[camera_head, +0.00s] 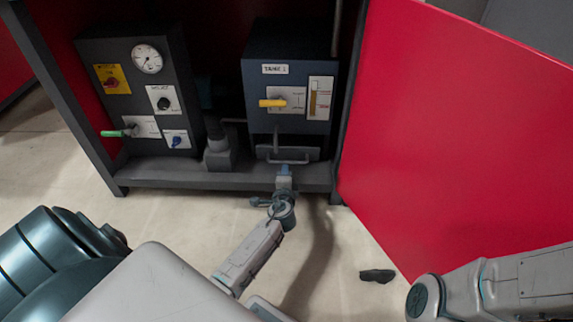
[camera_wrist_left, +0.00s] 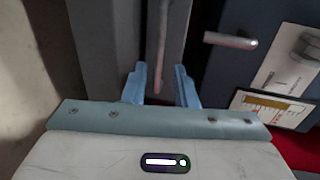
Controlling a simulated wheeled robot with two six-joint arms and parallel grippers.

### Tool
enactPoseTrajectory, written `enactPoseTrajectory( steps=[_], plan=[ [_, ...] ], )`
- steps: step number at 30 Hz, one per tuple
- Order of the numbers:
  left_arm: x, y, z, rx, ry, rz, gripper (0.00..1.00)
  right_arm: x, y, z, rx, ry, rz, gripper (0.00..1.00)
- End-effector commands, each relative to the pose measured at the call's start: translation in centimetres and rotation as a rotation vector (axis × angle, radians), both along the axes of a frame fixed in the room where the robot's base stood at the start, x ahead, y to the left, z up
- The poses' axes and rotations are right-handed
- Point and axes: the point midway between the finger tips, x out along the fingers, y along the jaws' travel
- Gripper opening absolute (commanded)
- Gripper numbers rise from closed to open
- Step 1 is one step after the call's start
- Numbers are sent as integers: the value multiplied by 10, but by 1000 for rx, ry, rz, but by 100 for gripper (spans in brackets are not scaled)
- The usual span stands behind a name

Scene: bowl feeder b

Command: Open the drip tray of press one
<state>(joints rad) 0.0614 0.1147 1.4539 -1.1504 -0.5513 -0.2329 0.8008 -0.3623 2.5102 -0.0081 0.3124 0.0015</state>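The drip tray (camera_head: 310,154) is a dark flat-fronted part low under the blue-grey unit in the cabinet, with a bar handle (camera_head: 288,161) across its front. It looks closed. My left gripper (camera_head: 284,168) is just below and in front of this handle. In the left wrist view the two blue fingers (camera_wrist_left: 160,88) are apart, with the handle bar (camera_wrist_left: 161,45) in line with the gap between them. I cannot tell whether either finger touches it. My right arm (camera_head: 500,288) shows at the lower right; its gripper is out of the picture.
The blue-grey unit (camera_head: 290,50) has a yellow lever (camera_head: 272,103) above the tray. A dark panel (camera_head: 140,95) with a gauge and a green-handled lever (camera_head: 112,133) stands left. An open red door (camera_head: 440,130) bounds the right. A dark object (camera_head: 377,275) lies on the floor.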

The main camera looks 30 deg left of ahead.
Motion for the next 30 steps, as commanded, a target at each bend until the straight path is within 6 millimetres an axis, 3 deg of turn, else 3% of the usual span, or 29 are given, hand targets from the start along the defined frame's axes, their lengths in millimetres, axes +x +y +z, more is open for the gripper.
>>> enactPoseTrajectory(
  steps=[6, 12, 25, 29, 30],
  plan=[
    [37, 23, -13, 1, -2, 1, 25, 2, 0, -23, -3, 12, 2, 36],
    [60, 37, -17, 1, -1, 1, 25, 2, 0, -35, -4, 12, 4, 36],
    [68, 42, -17, -1, 0, 1, 25, 3, 0, -37, -3, 13, 5, 36],
    [68, 42, -17, -1, 0, 1, 0, 3, 0, -37, -3, 13, 5, 36],
    [68, 42, -17, -1, 0, 1, 0, 3, 0, -37, -3, 13, 5, 36]
  ],
)
